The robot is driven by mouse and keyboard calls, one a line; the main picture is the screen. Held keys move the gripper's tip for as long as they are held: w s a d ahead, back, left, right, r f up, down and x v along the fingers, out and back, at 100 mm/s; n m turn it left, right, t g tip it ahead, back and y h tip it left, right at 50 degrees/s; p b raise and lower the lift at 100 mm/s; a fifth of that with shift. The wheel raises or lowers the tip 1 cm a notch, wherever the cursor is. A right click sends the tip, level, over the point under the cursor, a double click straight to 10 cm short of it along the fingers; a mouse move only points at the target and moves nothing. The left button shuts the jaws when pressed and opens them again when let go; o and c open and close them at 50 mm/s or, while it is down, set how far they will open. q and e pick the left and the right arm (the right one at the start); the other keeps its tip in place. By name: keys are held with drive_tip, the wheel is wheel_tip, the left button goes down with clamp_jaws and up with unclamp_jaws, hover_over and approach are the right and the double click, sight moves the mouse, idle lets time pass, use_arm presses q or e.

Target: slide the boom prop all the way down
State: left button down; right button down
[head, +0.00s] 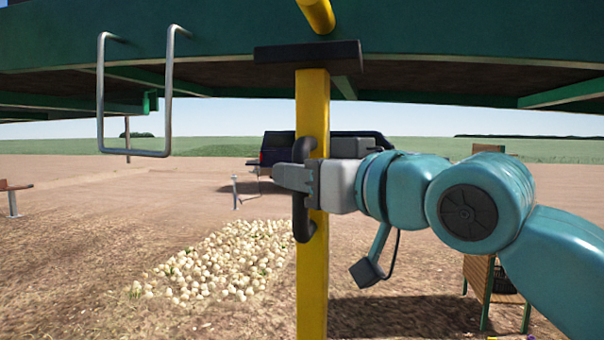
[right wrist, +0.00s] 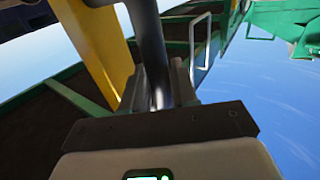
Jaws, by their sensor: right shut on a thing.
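The boom prop is an upright yellow post (head: 312,270) in the middle of the head view, with a dark flat pad (head: 307,54) on top. The pad overlaps the underside of the green boom (head: 215,35); I cannot tell if they touch. A black bar handle (head: 303,222) runs along the post. My right gripper (head: 298,178) comes in from the right and is shut on this handle around its middle. In the right wrist view the handle (right wrist: 150,45) runs between the fingers (right wrist: 158,95), beside the yellow post (right wrist: 95,45). My left gripper is not in view.
A metal loop (head: 133,153) hangs from the boom at left. A heap of onions (head: 215,262) lies on bare ground behind the post. A dark blue truck (head: 277,148) stands farther back. A wooden-panelled green stand (head: 480,275) is at lower right.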

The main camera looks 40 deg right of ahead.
wheel_tip(320, 180, down, 30)
drive_tip(key=b, duration=2.7)
drive_tip(key=shift+w+b, duration=0.15)
drive_tip(key=shift+b, duration=0.2)
drive_tip(key=shift+a+f, duration=0.1)
drive_tip(key=shift+f, duration=0.05)
drive_tip(key=c, duration=1.1)
unclamp_jaws()
drive_tip(key=shift+o, duration=0.3)
drive_tip(key=s+d+p, duration=0.2)
drive_tip(key=s+p, duration=0.3)
drive_tip(key=s, duration=1.1)
